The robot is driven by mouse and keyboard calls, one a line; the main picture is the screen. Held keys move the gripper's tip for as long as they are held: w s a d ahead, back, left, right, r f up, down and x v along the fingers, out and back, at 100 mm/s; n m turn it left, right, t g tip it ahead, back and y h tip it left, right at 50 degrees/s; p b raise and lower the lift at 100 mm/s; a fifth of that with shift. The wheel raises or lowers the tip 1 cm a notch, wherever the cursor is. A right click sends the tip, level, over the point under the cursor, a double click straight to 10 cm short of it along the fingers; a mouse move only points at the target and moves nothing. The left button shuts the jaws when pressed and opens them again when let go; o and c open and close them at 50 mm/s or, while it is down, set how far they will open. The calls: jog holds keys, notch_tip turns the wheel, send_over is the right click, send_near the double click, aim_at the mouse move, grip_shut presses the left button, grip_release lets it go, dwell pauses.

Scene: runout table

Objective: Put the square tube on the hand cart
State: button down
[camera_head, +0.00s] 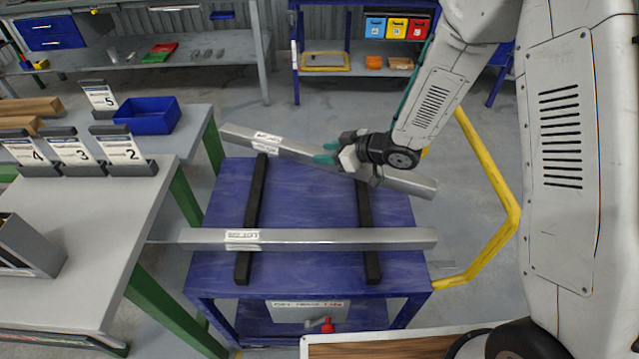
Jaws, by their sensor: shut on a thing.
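The blue hand cart (308,203) has two black crossbars, a left one (256,200) and a right one (366,215). My gripper (328,155) is shut on a grey square tube (405,182) with a white label, near its middle. This tube slants over the far part of the cart, its left end farther back than its right end. I cannot tell if it touches the bars. A second grey tube (335,239) with a white label lies across both bars, nearer and apart from the held one. The gripper's jaws partly hide the held tube.
A grey table (110,240) with green legs stands left, with numbered signs (121,150) and a blue bin (148,115). The cart's yellow handle (500,190) rises right. A shelf with coloured bins (396,28) stands behind. The floor between is clear.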

jog(key=shift+a+f, duration=0.1)
jog(key=shift+f, duration=3.45)
jog(key=c, duration=0.8)
grip_release()
jog(key=shift+s+f, duration=0.1)
jog(key=shift+c, duration=0.2)
